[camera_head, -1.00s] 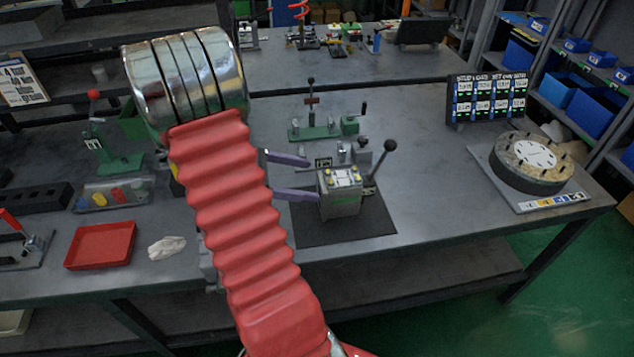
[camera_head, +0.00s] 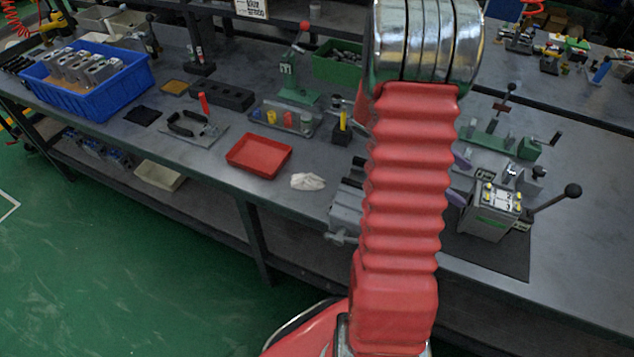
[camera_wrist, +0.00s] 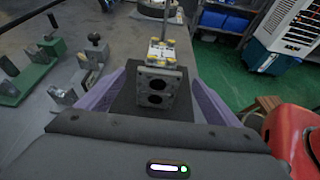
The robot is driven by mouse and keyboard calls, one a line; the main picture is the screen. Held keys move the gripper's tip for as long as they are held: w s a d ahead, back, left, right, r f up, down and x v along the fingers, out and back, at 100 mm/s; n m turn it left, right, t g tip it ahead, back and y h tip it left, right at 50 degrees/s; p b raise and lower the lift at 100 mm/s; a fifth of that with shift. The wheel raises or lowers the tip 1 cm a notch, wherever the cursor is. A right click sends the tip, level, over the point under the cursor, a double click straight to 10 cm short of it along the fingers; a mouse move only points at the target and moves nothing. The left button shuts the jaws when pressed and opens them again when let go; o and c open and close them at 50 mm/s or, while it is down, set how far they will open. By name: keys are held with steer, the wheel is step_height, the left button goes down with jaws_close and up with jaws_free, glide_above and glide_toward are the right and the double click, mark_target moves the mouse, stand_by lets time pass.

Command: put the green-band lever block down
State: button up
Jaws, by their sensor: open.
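The green-band lever block (camera_head: 490,218) is a grey block with a green strip low on its front, yellow studs on top and a black-knobbed lever leaning right. It stands upright on the dark mat (camera_head: 515,262) on the bench. The wrist view shows its near face with two dark holes (camera_wrist: 157,92). My gripper (camera_head: 461,180) is open, with its purple fingers left of the block in the head view. In the wrist view my gripper (camera_wrist: 158,73) has one finger on each side of the block, with gaps visible. My red arm hides part of the gripper in the head view.
Behind the block stands a green-based lever fixture (camera_head: 492,138). Left of my arm are a grey vise (camera_head: 346,208), a white cloth (camera_head: 307,181), a red tray (camera_head: 259,155) and a blue crate (camera_head: 90,85) holding grey blocks.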

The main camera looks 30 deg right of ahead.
steer(key=w+a+r+m+t+y, duration=0.2)
steer(key=w+a+r+t, duration=0.1)
steer(key=a, duration=1.1)
steer(key=w+a+r+m+t+y, duration=0.2)
steer(key=a+r+t, duration=0.3)
steer(key=a, duration=0.9)
steer(key=w+a+r+m+t+y, duration=0.2)
steer(key=a+t, duration=0.7)
steer(key=a, duration=0.5)
step_height(320, 180, up, 3)
steer(key=shift+w+r+y, duration=0.1)
steer(key=shift+w+y, duration=0.4)
steer(key=shift+w, duration=0.75)
